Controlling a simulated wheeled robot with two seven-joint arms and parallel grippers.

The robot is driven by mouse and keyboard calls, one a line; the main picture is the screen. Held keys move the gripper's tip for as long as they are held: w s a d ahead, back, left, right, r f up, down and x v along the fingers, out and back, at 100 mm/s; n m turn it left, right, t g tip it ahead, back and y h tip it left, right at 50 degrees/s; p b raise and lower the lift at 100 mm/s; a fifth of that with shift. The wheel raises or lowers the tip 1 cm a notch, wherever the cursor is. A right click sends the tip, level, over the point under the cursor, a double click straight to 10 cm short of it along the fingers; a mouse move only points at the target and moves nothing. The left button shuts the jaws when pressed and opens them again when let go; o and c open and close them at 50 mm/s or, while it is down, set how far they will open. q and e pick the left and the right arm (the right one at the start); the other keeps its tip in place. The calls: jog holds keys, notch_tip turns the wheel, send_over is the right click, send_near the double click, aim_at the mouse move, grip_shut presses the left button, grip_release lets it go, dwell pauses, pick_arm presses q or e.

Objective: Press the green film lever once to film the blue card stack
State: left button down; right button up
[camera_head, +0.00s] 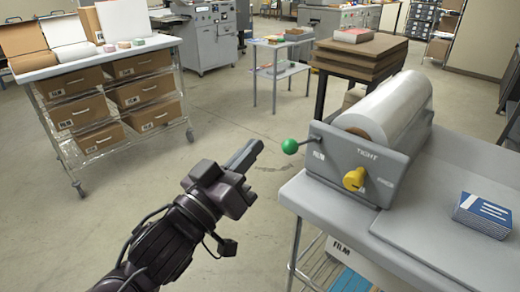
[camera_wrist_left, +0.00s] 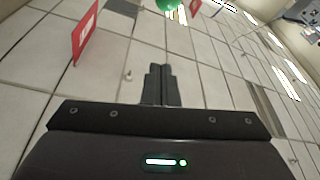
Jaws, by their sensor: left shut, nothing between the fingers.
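The green film lever (camera_head: 289,146) is a green ball on a thin rod at the left side of the grey laminator (camera_head: 345,150). A green ball also shows cut off at the top edge of the left wrist view (camera_wrist_left: 168,4). My left gripper (camera_head: 256,147) is shut and empty, left of the green ball at about its height in the picture, with a small gap between them. Its closed fingers show in the left wrist view (camera_wrist_left: 160,86). The blue card stack (camera_head: 483,215) lies on the grey table at the right. My right gripper is not in view.
A yellow knob (camera_head: 354,179) is on the laminator's front, right of and below the green lever. A large film roll (camera_head: 385,108) sits on the laminator. The grey table's edge (camera_head: 320,215) is right of my left arm. Open floor (camera_head: 200,125) lies to the left.

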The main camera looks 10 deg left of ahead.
aim_at(303, 142)
pick_arm(q)
jog(key=p+x, duration=0.3)
jog(key=x, duration=0.6)
jog(key=f, duration=0.2)
jog(key=d+f, duration=0.1)
jog(key=f, duration=0.1)
jog(key=shift+s+p, duration=0.3)
jog(key=shift+s, duration=0.05)
